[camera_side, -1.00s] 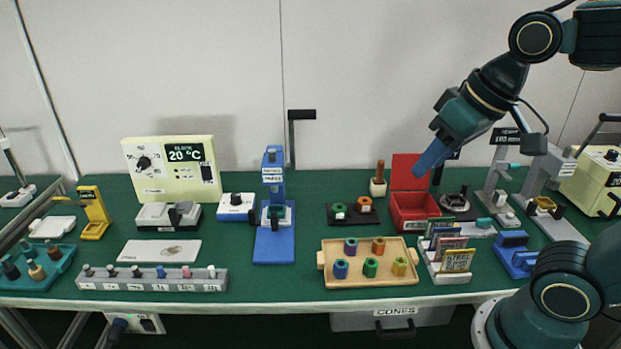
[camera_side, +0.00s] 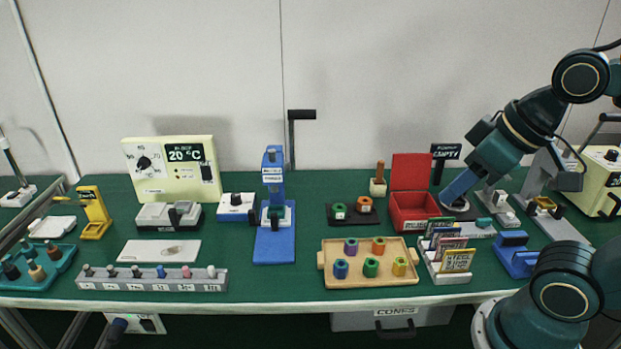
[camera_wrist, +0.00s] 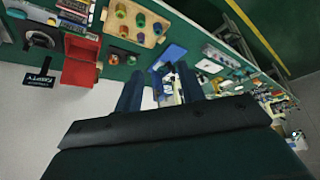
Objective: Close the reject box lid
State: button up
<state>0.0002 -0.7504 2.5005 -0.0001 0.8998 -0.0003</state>
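The red reject box (camera_side: 413,207) stands open near the back of the green table. Its red lid (camera_side: 411,171) stands upright at the back edge of the box. The wrist view also shows the box (camera_wrist: 82,46) at the upper left, with the lid (camera_wrist: 76,74) below it. My gripper (camera_side: 450,197) points down and left, just right of the box in the side view. I cannot tell whether it touches anything. In the wrist view the two fingers of my gripper (camera_wrist: 160,82) are spread with nothing held between them.
A black sign (camera_side: 446,151) stands behind my gripper. A round dark plate unit (camera_side: 462,210) is partly hidden beside my fingers. A rack of cards (camera_side: 449,277) stands in front of the box. A wooden tray (camera_side: 345,283) with several coloured pieces is front left.

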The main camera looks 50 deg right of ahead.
jog(key=shift+w, duration=0.1)
jog(key=c, duration=0.7)
jog(key=shift+w+d+r, duration=0.15)
jog(key=shift+w+d, duration=0.05)
jog(key=shift+w, duration=0.05)
grip_shut()
jog(key=w+d+g+h, duration=0.1)
jog(key=w+d+h, duration=0.1)
jog(key=w+d, duration=0.5)
jog(key=w+d+h, duration=0.3)
jog(key=w+d, duration=0.1)
jog(key=w, duration=0.6)
jog(key=w+d+g+h, duration=0.1)
jog(key=w+d+h, duration=0.1)
jog(key=w+d, duration=0.5)
jog(key=w+d+f+n+g+h, duration=0.1)
jog(key=w+d+f+h, duration=0.3)
jog(key=f, duration=0.6)
jog(key=w+d+f+n+g+h, duration=0.1)
jog(key=w+d+f+g+h, duration=0.2)
jog(key=w+d+f, duration=0.4)
notch_tip(320, 180, down, 4)
jog(key=shift+w+d+f+n+h, duration=0.2)
jog(key=shift+w+n+h, duration=0.2)
jog(key=shift+h, duration=0.1)
